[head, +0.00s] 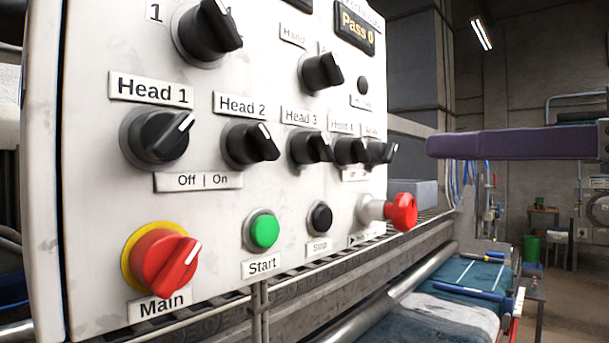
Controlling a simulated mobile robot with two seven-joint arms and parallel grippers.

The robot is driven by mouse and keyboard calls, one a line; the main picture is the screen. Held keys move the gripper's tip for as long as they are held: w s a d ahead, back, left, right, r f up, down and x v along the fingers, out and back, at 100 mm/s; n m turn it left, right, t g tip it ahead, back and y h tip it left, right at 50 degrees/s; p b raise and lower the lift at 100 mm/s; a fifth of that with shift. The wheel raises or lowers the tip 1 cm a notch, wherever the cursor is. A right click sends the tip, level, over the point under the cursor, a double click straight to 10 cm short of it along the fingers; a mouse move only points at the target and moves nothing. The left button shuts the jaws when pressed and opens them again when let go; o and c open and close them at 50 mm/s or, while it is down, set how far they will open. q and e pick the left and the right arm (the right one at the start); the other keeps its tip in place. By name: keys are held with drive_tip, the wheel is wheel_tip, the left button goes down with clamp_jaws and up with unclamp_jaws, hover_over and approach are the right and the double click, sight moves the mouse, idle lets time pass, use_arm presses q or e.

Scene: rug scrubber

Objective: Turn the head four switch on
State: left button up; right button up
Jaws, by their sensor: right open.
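The head four switch (350,151) is a black rotary knob on the white control panel (90,205). It is under a label that seems to read Head 4, right of the Head 3 knob (311,147). I see it at a steep angle and cannot tell which way it points. Another black knob (381,153) stands close on its right. My right gripper (515,143) seems to come in from the right edge as a purple finger reaching left; it is open, empty and apart from the panel. My left gripper is not in view.
The Head 1 knob (158,137) and Head 2 knob (250,144) are farther left. Below are the red Main switch (165,263), green Start button (264,231) and black Stop button (321,218). A red mushroom button (401,212) sticks out below the head four switch.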

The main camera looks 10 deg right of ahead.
sight(367, 151)
drive_tip(key=p+x, duration=0.3)
drive_tip(key=x, duration=0.1)
drive_tip(key=p+x, duration=0.3)
drive_tip(key=x, duration=0.1)
drive_tip(key=shift+a+r, duration=0.1)
drive_tip(key=shift+r, duration=0.1)
drive_tip(key=shift+w+a+f, duration=0.2)
drive_tip(key=shift+w+a, duration=0.2)
drive_tip(key=shift+w, duration=0.05)
drive_tip(key=c, duration=0.9)
clamp_jaws()
